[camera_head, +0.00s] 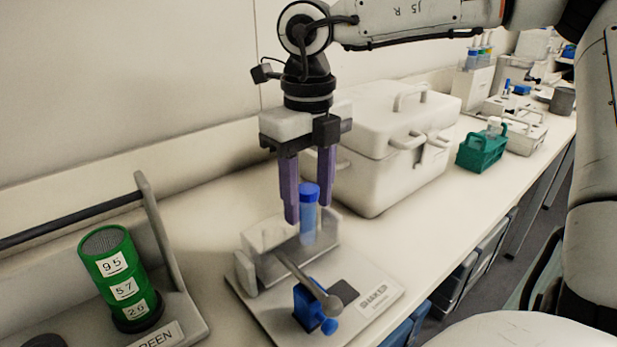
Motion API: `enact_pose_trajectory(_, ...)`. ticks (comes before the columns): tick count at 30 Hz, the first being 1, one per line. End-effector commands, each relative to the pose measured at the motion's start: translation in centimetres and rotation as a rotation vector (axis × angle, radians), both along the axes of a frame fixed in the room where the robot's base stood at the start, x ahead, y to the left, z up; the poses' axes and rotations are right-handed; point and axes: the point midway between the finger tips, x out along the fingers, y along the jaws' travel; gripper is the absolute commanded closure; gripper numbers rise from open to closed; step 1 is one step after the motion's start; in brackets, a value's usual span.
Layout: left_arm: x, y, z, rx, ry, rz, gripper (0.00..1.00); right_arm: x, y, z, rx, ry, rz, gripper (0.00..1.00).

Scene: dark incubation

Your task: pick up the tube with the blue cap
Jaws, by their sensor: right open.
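The tube with the blue cap (309,216) stands upright in a white holder (268,262) on the shaker (375,301). Its body looks translucent blue. My right gripper (308,200) points straight down above the shaker, its two purple fingers apart. The fingers are on either side of the cap in the picture, close to the tube's upper part; I cannot tell whether they touch it. My left gripper does not show.
A large white lidded box (385,145) stands right behind the gripper. A green cylinder with number labels (120,278) stands at the left on a grey stand (185,310). A teal rack (482,150) is farther right. Bare bench lies between shaker and rack.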

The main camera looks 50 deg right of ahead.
Motion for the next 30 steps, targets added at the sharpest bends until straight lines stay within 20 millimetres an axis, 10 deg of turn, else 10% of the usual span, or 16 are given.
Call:
enact_pose_trajectory(9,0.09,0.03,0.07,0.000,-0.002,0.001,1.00,0.01,0.01,-0.26,0.001,-0.001,0.000,0.58)
enact_pose_trajectory(16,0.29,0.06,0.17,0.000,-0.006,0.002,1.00,0.01,0.01,-0.24,0.001,0.000,0.000,0.96)
enact_pose_trajectory(30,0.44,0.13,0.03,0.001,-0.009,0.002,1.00,0.27,-0.12,-0.25,0.000,-0.001,0.001,0.96)
